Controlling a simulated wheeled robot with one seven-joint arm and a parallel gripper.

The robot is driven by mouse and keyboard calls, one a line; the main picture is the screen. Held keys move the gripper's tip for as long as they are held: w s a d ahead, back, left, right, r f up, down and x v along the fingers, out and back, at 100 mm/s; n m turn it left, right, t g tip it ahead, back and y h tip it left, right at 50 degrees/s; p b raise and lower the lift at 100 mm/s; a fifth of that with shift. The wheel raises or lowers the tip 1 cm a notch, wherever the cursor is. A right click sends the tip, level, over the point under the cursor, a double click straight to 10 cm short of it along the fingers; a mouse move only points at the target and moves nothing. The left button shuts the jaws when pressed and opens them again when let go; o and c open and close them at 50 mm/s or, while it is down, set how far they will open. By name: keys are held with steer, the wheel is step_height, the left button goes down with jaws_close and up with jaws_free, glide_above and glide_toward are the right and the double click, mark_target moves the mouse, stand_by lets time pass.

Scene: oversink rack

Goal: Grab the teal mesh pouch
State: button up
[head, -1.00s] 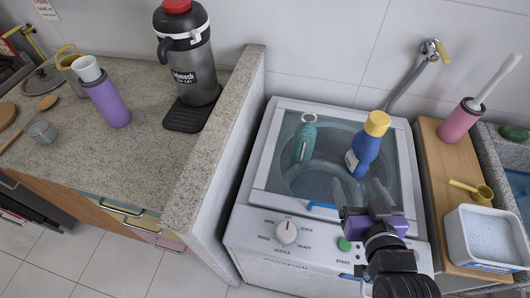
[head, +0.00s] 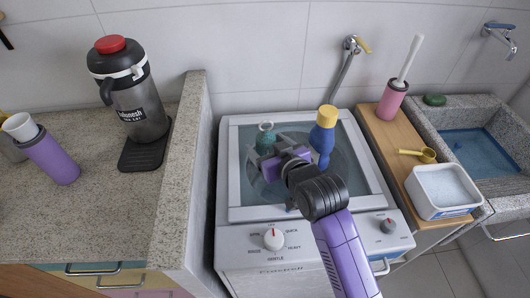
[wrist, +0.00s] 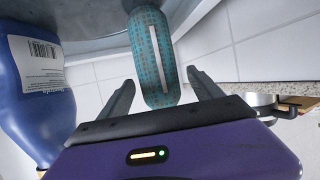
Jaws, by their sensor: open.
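The teal mesh pouch (head: 266,140) has a ring at its top and stands on the glass lid of the washing machine, partly hidden by my gripper in the head view. In the wrist view the pouch (wrist: 152,58) shows a pale vertical strip and lies ahead of and between the two fingers. My gripper (head: 262,153) is open. In the wrist view its fingertips (wrist: 158,80) are spread on either side of the pouch's end, with visible gaps; I cannot tell whether either finger touches it.
A blue bottle with a yellow cap (head: 323,135) stands close to the right of the pouch; its blue body (wrist: 38,90) fills the wrist view's left. A granite-topped wall (head: 183,150) borders the washer (head: 232,205) at left. A wooden shelf (head: 380,135) lies to the right.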

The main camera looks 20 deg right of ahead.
steer(key=shift+w+f, duration=0.25)
steer(key=shift+w, duration=0.25)
steer(key=c, duration=1.3)
steer(key=shift+c, duration=1.1)
steer(key=shift+r, duration=0.15)
